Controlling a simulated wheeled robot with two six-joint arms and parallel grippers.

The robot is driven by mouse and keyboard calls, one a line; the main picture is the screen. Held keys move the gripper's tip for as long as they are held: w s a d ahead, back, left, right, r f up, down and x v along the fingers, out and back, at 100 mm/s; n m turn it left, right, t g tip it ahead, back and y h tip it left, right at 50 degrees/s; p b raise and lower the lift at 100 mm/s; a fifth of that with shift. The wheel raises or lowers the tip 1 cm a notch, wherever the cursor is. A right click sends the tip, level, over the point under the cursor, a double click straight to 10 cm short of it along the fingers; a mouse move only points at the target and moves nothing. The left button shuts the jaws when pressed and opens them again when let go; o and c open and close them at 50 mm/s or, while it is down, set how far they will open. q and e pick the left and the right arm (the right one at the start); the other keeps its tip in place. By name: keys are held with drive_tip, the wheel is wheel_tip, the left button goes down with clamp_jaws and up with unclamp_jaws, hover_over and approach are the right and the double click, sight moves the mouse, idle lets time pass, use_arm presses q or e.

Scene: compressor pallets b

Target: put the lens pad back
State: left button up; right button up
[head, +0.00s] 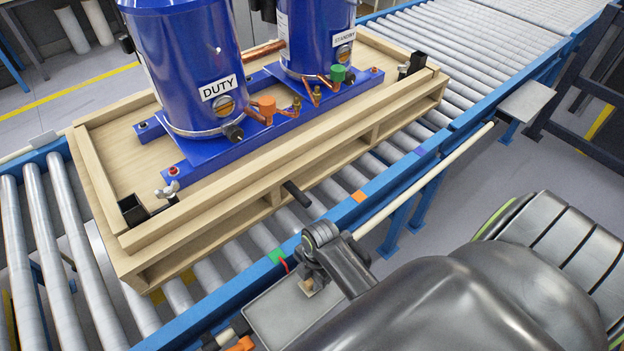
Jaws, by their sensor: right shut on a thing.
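My right gripper (308,277) reaches in from the lower right, over the grey side plate (268,318) at the conveyor's near edge. It is shut on a small tan-brown piece (308,287), which looks like the lens pad. The gripper and its wrist hide most of this piece. I cannot tell whether the piece touches the plate. My left gripper is not in view.
A wooden pallet (190,226) carries two blue compressors, marked DUTY (190,65) and STANDBY (318,28), on the roller conveyor. A dark bar (297,194) sticks out of the pallet's near side. A pale rail (425,180) runs along the conveyor's near edge.

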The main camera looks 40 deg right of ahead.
drive_tip(key=shift+f, duration=0.9)
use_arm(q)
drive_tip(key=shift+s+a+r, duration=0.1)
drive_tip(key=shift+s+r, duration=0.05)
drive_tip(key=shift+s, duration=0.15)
use_arm(e)
drive_tip(key=shift+f, duration=0.1)
drive_tip(key=o, duration=1)
use_arm(q)
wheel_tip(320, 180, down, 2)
drive_tip(key=shift+b, duration=0.95)
use_arm(e)
drive_tip(key=r, duration=0.4)
drive_tip(key=d+r, duration=0.1)
drive_tip(key=r, duration=0.7)
drive_tip(key=shift+d+r, duration=0.15)
drive_tip(key=shift+d, duration=0.05)
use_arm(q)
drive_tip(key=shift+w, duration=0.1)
